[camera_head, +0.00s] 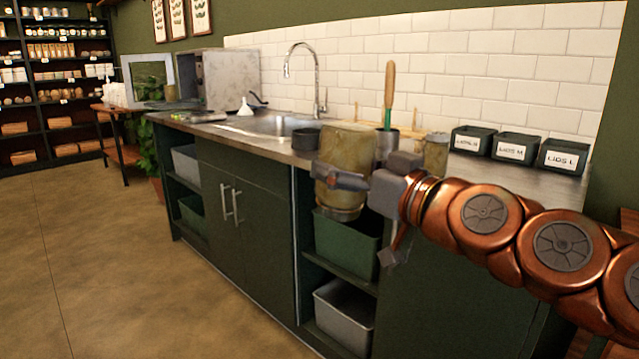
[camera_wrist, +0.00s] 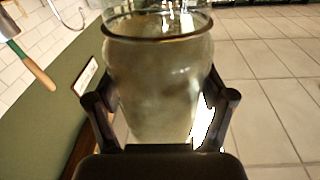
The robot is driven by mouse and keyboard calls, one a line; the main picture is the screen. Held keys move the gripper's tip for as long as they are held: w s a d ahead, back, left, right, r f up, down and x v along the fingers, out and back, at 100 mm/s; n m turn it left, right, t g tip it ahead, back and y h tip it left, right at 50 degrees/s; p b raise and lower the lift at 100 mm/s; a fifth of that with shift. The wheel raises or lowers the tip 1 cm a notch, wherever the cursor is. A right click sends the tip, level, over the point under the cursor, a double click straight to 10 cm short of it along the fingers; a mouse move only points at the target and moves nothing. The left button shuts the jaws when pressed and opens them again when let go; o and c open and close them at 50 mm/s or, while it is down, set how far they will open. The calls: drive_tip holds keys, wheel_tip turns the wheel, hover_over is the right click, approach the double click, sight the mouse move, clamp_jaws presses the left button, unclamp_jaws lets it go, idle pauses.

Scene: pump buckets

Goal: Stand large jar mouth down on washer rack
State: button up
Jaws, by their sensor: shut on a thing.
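The large jar (camera_head: 347,146) is cloudy, yellowish glass. It is held in the air at the counter's front edge, roughly upright, with its narrower rimmed end, seemingly the mouth, down. My gripper (camera_head: 343,181) is shut around its side. In the wrist view the jar (camera_wrist: 158,85) fills the space between both fingers, with its dark-edged rim at the top of the picture. A light wooden piece with thin pegs (camera_head: 356,109) stands behind the jar, mostly hidden. I cannot tell whether it is the washer rack.
The counter holds a sink (camera_head: 270,124), a dark bowl (camera_head: 305,139), a metal pot (camera_head: 386,146) with a wooden-handled brush (camera_head: 389,90), a smaller jar (camera_head: 436,153) and several lid bins (camera_head: 515,147). Green bin (camera_head: 345,243) sits on the open shelf below. Floor at left is clear.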

sight(318, 192)
drive_tip(key=a+f, duration=0.1)
drive_tip(key=a, duration=0.1)
drive_tip(key=s+a+f, duration=0.1)
drive_tip(key=a+f, duration=0.1)
drive_tip(key=shift+a, duration=0.2)
idle(0.3)
